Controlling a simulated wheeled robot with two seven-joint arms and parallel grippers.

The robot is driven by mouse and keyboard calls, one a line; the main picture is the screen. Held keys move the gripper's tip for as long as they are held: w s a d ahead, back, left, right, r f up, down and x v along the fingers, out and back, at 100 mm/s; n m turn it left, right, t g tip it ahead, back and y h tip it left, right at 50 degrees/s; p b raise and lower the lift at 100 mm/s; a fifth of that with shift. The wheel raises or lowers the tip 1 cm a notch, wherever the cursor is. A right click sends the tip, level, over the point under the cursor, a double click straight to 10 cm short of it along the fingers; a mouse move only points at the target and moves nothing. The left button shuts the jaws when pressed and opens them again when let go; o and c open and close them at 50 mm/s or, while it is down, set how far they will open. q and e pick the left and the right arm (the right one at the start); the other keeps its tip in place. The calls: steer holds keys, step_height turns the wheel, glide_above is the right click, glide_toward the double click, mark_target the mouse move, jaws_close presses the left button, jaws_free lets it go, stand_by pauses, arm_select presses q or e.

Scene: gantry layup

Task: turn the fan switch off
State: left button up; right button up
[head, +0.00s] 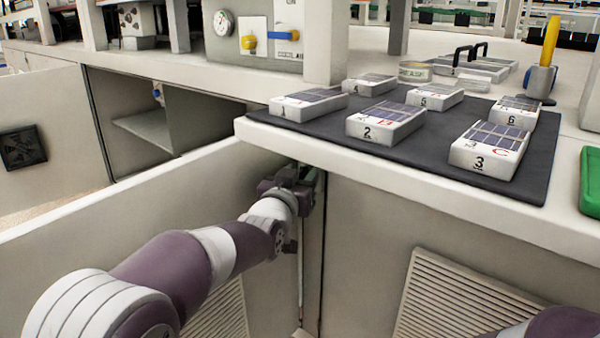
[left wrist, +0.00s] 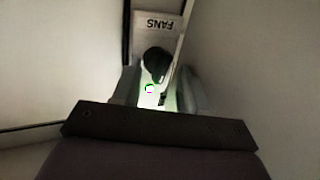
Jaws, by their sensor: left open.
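The fan switch is a black knob (left wrist: 157,62) on a pale plate marked FANS (left wrist: 156,22), which reads upside down in the left wrist view. A small bright light (left wrist: 150,89) with a greenish glow shows beside the knob. My left gripper (left wrist: 158,88) is open, with one finger on each side of the knob's near end. I cannot tell whether the fingers touch it. In the head view my left gripper (head: 290,188) reaches into the narrow corner below the bench top, and it hides the switch there. My right gripper is out of view.
Pale cabinet panels close in on both sides of the left gripper. Above it is the bench edge with a dark mat (head: 425,160) carrying several numbered boxes (head: 386,121). A panel with a gauge, a yellow knob (head: 248,42) and a blue valve (head: 283,35) stands behind.

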arm_select(q)
jaws_close()
steer(key=shift+r+n+p, duration=0.35)
steer(key=shift+n+p, duration=0.15)
steer(key=shift+p, duration=0.35)
steer(key=shift+f+g, duration=0.15)
steer(key=shift+g, duration=0.15)
steer(key=shift+f, duration=0.15)
steer(key=shift+c, duration=0.5)
jaws_free()
steer(key=shift+o, duration=0.5)
steer(key=shift+a, duration=0.2)
steer(key=shift+d, duration=0.1)
